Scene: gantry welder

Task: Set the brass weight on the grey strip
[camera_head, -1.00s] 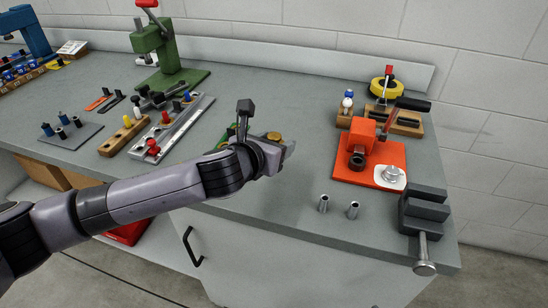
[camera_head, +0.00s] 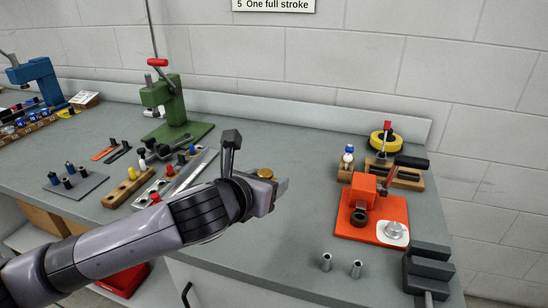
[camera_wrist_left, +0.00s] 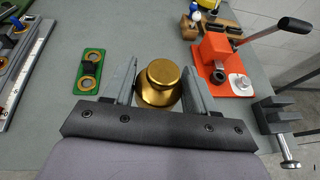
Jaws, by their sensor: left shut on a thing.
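The brass weight (camera_head: 265,174) is a round gold piece with a narrower top. It shows between the fingers of my left gripper (camera_wrist_left: 158,90) in the left wrist view (camera_wrist_left: 158,86). The gripper is shut on it, and the weight looks upright over the bench. A dark grey strip (camera_head: 118,153) lies far left on the bench beside an orange strip (camera_head: 104,152); I cannot tell for sure that it is the task's strip. My left gripper is well to its right. My right gripper is out of view.
A green plate with two brass rings (camera_wrist_left: 91,72) lies left of my gripper in the wrist view. An orange press (camera_head: 372,205), two metal cylinders (camera_head: 341,264) and a dark vise (camera_head: 427,272) stand right. A green press (camera_head: 172,110) stands behind. The bench (camera_head: 270,115) is clear behind my gripper.

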